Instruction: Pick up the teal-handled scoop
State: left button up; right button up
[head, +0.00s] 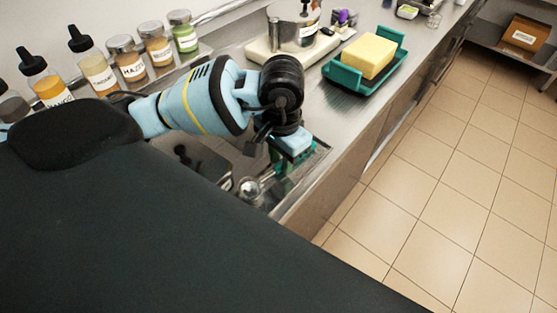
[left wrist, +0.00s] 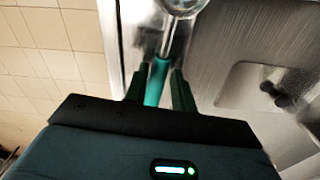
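The scoop's teal handle (left wrist: 158,82) lies between the two dark fingers of my left gripper (left wrist: 160,85) in the left wrist view. A narrow gap seems to show beside the handle, so the fingers look open around it. The scoop's round metal end (left wrist: 182,6) is cut off at the top edge. My right gripper is not in view.
A sink basin (head: 205,160) lies left of the gripper. A teal tray (head: 345,78) with a yellow block (head: 368,56) stands farther along the counter. Bottles (head: 93,70) and jars line the wall. A metal pot (head: 293,28) stands at the back. The tiled floor (head: 450,170) is clear.

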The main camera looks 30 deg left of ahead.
pick_arm(q)
jog(key=shift+f, duration=0.6)
grip_shut()
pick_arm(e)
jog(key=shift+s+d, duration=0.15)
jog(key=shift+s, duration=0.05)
pick_arm(q)
jog(key=shift+r, duration=0.5)
notch_tip(320, 180, up, 3)
jog(key=shift+d+r+p, duration=0.1)
jog(key=shift+r+p, duration=0.05)
jog(key=shift+p, duration=0.5)
jog(key=s+d, duration=0.2)
jog(key=d, duration=0.5)
jog(key=s+d, duration=0.3)
jog(key=d, duration=0.5)
jog(key=shift+s+r+p, duration=0.15)
jog(key=shift+r+p, duration=0.2)
jog(key=shift+r, duration=0.05)
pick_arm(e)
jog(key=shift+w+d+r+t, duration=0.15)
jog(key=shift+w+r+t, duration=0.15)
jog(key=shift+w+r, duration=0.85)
pick_arm(q)
jog(key=shift+a, duration=0.1)
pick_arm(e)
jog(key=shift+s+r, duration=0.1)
